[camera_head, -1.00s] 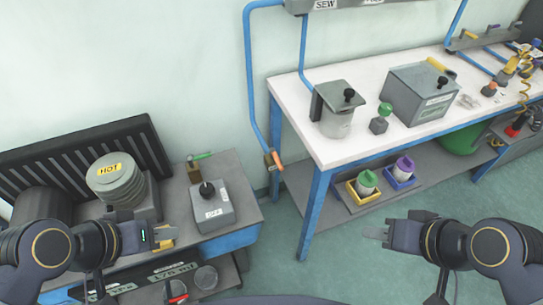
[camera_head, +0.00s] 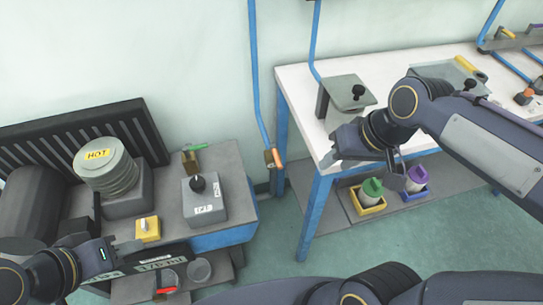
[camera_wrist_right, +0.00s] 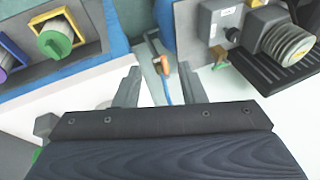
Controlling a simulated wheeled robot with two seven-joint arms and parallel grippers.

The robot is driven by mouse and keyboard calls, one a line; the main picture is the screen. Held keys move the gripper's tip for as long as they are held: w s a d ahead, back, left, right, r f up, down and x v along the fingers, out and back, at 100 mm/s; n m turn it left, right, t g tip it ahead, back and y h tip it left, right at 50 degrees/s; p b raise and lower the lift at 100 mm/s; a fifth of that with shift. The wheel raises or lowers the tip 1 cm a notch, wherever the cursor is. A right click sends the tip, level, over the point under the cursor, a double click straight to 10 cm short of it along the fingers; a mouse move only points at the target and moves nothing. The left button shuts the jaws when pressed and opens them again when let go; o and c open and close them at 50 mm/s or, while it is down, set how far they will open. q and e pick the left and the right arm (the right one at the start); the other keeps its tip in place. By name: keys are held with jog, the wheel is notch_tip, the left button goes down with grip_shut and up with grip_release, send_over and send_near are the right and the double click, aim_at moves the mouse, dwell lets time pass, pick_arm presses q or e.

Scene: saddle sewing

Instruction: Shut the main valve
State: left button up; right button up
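A valve with an orange handle (camera_head: 272,160) is on the vertical blue pipe (camera_head: 256,80) between the two benches. In the right wrist view the valve (camera_wrist_right: 162,64) appears beyond and between my fingertips, with its handle along the pipe as far as I can tell. My right gripper (camera_head: 361,170) is by the left end of the white table, to the right of the valve and apart from it. The right wrist view shows its fingers (camera_wrist_right: 159,90) spread and empty. My left gripper (camera_head: 112,254) is at the lower left, near a yellow switch block (camera_head: 147,228); its finger opening is unclear.
The white workbench (camera_head: 300,85) with blue legs stands right of the valve; my right arm crosses over it. A grey bench (camera_head: 222,155) with a hot pot (camera_head: 105,165) is at left.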

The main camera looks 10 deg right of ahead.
jog(key=w+a+f+n+g+h+b, duration=0.1)
jog(key=w+a+f+b, duration=0.1)
jog(key=w+f+b, duration=0.3)
jog(key=w+a+f+g+h, duration=0.1)
jog(key=w+f, duration=0.1)
jog(key=w, duration=0.5)
jog(key=g+h+b, duration=0.1)
jog(key=h+b, duration=0.2)
send_near(277, 159)
jog(key=f, duration=0.5)
jog(key=d+f+b, duration=0.1)
jog(key=f, duration=0.2)
jog(key=shift+w+d+f, duration=0.1)
jog(key=shift+w+d, duration=0.05)
grip_shut()
